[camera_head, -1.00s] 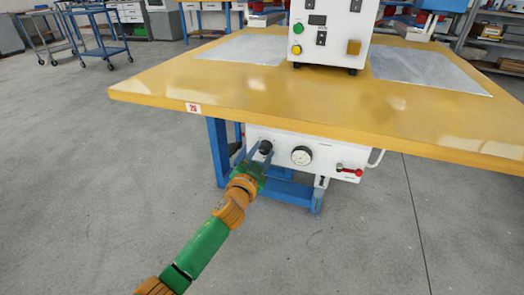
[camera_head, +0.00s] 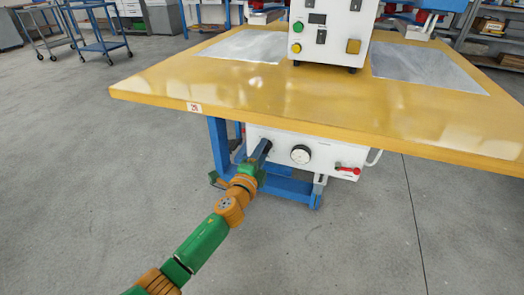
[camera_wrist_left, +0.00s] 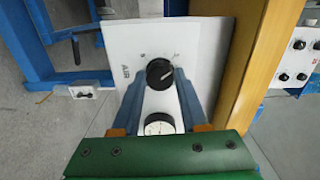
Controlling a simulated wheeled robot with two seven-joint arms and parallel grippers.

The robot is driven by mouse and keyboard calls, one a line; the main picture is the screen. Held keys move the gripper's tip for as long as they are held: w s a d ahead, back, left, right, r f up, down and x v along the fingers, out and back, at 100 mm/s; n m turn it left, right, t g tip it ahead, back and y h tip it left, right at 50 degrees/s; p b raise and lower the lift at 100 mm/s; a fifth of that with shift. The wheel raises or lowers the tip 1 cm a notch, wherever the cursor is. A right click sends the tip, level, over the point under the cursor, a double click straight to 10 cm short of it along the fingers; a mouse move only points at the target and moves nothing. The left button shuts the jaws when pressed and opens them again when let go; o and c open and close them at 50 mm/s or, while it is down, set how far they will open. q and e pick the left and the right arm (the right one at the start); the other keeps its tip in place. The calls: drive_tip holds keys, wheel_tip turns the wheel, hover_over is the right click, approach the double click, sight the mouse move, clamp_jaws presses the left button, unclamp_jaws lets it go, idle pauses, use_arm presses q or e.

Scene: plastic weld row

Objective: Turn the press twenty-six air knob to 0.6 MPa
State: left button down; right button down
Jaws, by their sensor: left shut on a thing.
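The black air knob (camera_wrist_left: 159,72) sits on the white panel (camera_head: 334,153) under the yellow table, beside the word AIR in the wrist view. A light pointer mark shows on it. My left gripper (camera_head: 264,149) reaches up to the panel from below. Its blue fingers (camera_wrist_left: 160,83) are shut on the knob, one on each side. In the head view the fingers hide the knob. A round white pressure gauge (camera_head: 300,155) is right of the knob; it also shows in the wrist view (camera_wrist_left: 159,125), partly covered. Its reading is too small to tell. My right gripper is not in view.
Blue table legs (camera_head: 219,150) stand close to the left. The grey floor in front is clear.

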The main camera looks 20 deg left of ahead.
use_arm(q)
drive_tip(key=m+p, duration=0.2)
drive_tip(key=m, duration=1.4)
drive_tip(key=shift+p, duration=0.4)
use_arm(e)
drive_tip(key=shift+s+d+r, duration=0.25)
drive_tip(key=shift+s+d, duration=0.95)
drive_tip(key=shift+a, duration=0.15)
